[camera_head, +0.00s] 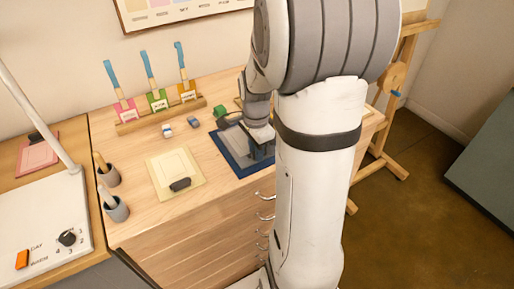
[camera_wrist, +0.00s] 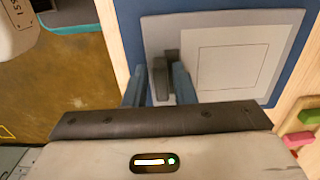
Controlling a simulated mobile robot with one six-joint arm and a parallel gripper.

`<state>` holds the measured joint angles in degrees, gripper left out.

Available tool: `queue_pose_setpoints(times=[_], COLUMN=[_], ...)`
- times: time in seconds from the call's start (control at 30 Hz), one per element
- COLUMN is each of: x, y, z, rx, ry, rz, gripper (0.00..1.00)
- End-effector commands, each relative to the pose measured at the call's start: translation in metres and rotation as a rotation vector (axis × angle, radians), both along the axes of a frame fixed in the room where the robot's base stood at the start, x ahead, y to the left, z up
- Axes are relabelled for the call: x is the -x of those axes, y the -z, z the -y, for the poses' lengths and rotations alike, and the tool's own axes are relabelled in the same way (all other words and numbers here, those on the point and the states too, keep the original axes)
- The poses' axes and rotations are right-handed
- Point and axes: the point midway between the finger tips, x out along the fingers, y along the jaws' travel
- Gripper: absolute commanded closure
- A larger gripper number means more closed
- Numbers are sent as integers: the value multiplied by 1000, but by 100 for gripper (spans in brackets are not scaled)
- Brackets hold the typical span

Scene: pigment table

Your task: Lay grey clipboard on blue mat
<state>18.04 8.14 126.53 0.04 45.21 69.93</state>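The blue mat (camera_head: 220,153) lies near the front edge of the wooden table, and it also shows in the wrist view (camera_wrist: 294,50). The grey clipboard (camera_wrist: 205,27) lies over the blue mat, looking flat on it, with blue showing along its far and right sides. Its dark raised clip (camera_wrist: 160,80) stands between my two fingers. My gripper (camera_wrist: 160,84) is down at the clip, one blue finger on each side, with narrow gaps visible. In the head view my arm hides much of the clipboard and mat.
A cream board with a dark clip (camera_head: 161,174) lies left of the mat. A wooden rack (camera_head: 160,118) with several coloured holders stands behind. Two grey cups (camera_head: 116,209) stand at the left.

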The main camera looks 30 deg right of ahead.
Motion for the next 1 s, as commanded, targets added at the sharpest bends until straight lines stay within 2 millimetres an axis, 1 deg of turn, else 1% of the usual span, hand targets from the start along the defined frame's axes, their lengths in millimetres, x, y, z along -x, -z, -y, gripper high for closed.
queue_pose_setpoints(times=[0.03, 0.13, 0.37, 0.47, 0.57, 0.8, 0.9, 1.0], x=[0, 0, 0, 0, -1, 0, 0, 0], y=[0, 0, -1, -7, -20, -72, -92, -107], z=[0, 0, 0, 0, 1, 1, 1, 1], rx=[0, 0, 0, 1, 1, 2, 1, 1], ry=[0, 0, 1, 1, 1, 1, 1, 1], rz=[0, 0, 0, 1, 3, 5, 3, 3], gripper=[72, 64, 64, 64, 64, 64, 64, 64])
